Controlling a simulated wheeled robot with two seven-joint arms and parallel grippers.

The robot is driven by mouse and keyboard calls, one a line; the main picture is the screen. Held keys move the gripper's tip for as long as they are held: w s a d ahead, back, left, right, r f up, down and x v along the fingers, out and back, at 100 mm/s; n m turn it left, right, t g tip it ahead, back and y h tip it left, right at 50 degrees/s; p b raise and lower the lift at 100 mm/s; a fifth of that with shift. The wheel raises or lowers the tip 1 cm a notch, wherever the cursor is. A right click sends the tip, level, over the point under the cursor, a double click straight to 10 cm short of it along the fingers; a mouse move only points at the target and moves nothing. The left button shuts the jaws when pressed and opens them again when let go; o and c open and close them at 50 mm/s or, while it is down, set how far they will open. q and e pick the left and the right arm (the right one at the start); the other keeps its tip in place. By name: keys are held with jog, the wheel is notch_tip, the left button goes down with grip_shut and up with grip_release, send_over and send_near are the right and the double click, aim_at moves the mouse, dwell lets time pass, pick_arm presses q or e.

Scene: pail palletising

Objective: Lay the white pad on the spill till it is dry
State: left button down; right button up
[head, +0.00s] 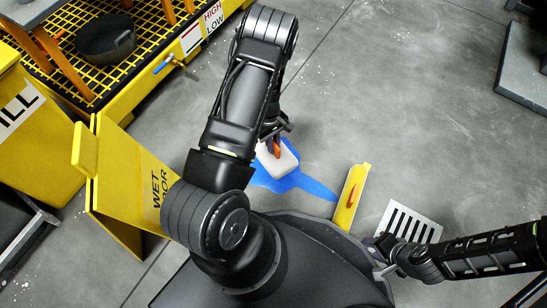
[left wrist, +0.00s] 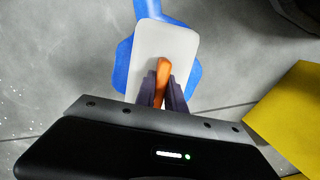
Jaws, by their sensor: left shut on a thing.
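The white pad (head: 284,163) with its orange handle (head: 276,148) lies over the blue spill (head: 312,186). Blue shows around the pad, with a tail reaching right in the head view. My left gripper (head: 274,141) is shut on the orange handle. In the left wrist view, the fingers (left wrist: 162,90) hold the handle (left wrist: 163,70), the pad (left wrist: 165,42) looks flat, and spill (left wrist: 124,68) shows on both sides. I cannot tell whether the pad touches the floor. My right gripper (head: 384,256) is low by the floor grate; its jaws are unclear.
A yellow strip (head: 345,212) with an orange part lies right of the spill, before a slotted grate (head: 409,222). A yellow wet-floor sign (head: 125,180) stands left. A yellow grated platform (head: 150,85) with a black pail (head: 105,38) is upper left.

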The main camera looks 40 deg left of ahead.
pick_arm(q)
notch_tip(320, 180, down, 3)
jog(key=shift+r+b, duration=0.15)
jog(key=shift+b, duration=0.2)
jog(key=shift+r, duration=0.1)
jog(key=shift+f+b, duration=0.85)
jog(key=shift+f, duration=1.05)
jog(key=shift+f, duration=0.15)
jog(key=c, duration=1.4)
grip_release()
